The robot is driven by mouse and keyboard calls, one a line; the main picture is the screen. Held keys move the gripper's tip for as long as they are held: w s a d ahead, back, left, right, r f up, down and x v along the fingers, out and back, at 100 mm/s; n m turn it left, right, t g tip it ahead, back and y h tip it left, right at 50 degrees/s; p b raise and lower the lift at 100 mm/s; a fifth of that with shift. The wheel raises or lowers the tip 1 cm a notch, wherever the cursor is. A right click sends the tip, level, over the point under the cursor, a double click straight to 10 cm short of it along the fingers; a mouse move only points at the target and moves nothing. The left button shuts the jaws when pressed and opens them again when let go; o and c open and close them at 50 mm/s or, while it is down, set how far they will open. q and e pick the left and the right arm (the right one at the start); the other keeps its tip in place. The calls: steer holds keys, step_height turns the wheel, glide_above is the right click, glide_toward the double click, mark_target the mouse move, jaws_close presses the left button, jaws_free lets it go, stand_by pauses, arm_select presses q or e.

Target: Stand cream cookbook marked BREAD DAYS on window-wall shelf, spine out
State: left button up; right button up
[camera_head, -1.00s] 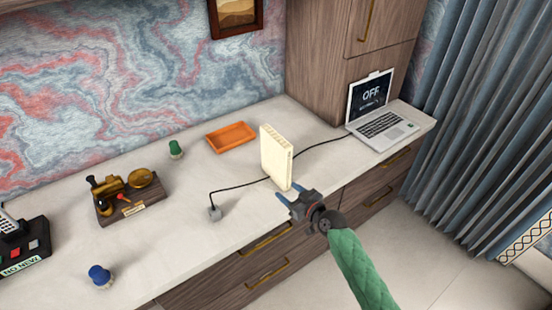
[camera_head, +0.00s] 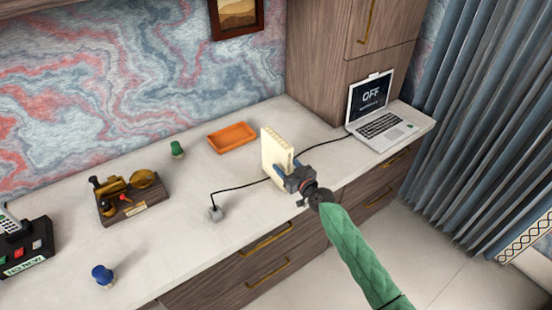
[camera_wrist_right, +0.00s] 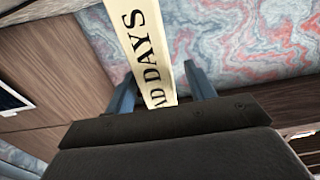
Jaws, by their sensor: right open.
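The cream cookbook (camera_head: 271,152) stands upright on the pale desk top near its front edge. In the right wrist view its spine (camera_wrist_right: 145,45) shows the dark letters "AD DAYS"; the rest of the title is out of frame. My right gripper (camera_head: 286,168) is at the book's near side, open. In the right wrist view its two blue fingers (camera_wrist_right: 158,82) are on either side of the spine, with a gap visible at least on the left. My left gripper is not in view. I cannot make out the window-wall shelf for certain.
An orange tray (camera_head: 232,137) and a green-topped stamp (camera_head: 177,149) lie behind and left. A laptop (camera_head: 382,115) is at the right, its black cable passing by the book. A brass device (camera_head: 130,196) and blue-knobbed stamp (camera_head: 103,275) are left. Blue curtains (camera_head: 480,120) hang right.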

mark_target(276, 160)
steer(key=p+x, duration=0.1)
steer(key=x, duration=0.2)
steer(key=shift+w+d+r, duration=0.1)
steer(key=shift+w+d, duration=0.05)
steer(key=shift+w, duration=0.1)
steer(key=shift+w+a, duration=0.3)
steer(key=shift+a, duration=0.05)
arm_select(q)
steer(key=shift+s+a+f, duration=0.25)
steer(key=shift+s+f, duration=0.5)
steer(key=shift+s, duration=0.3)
arm_select(e)
jaws_close()
